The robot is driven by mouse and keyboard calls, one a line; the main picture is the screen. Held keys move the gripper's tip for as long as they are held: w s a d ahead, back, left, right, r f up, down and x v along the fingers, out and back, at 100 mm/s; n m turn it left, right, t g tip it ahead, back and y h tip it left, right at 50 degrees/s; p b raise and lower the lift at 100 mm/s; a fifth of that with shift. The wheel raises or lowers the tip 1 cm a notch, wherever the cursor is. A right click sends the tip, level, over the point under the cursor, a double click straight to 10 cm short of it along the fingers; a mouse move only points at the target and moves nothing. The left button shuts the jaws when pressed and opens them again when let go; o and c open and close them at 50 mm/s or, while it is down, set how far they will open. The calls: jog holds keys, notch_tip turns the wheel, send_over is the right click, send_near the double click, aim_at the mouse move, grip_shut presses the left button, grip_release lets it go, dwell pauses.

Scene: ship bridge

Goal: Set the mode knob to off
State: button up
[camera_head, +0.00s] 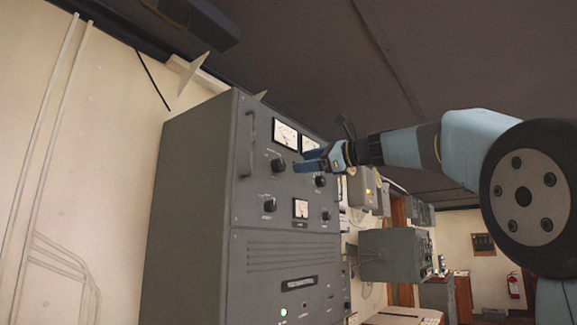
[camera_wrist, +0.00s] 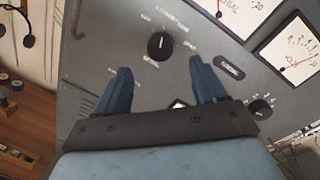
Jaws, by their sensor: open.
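The upright grey cabinet panel carries several black knobs. In the wrist view, one round black knob (camera_wrist: 160,45) with a pale pointer mark lies just beyond and between my fingertips, ringed by small white lettering too blurred to read. It appears to be the upper left knob (camera_head: 278,165) in the head view. I cannot tell from the labels which knob is the mode knob. My gripper (camera_wrist: 160,69) is open and empty, its blue fingers spread with a gap between them. In the head view my gripper (camera_head: 306,160) is in front of the panel, right of that knob.
A second knob (camera_wrist: 260,108) lies right of my fingers. White-faced meters (camera_head: 286,136) sit above the knobs. A vertical handle (camera_head: 248,143) stands out from the panel's left edge. Lower on the cabinet (camera_head: 190,210) are vent slots. More grey consoles (camera_head: 385,255) stand behind to the right.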

aim_at(282, 165)
jog(key=x, duration=0.7)
jog(key=c, duration=1)
jog(key=shift+d+f, duration=0.1)
jog(key=shift+d, duration=0.05)
jog(key=shift+c, duration=0.3)
jog(key=shift+n, duration=0.3)
jog(key=n, duration=0.3)
jog(key=shift+s, duration=0.1)
jog(key=n, duration=0.4)
jog(key=shift+a+h, duration=0.25)
jog(key=shift+h, duration=0.15)
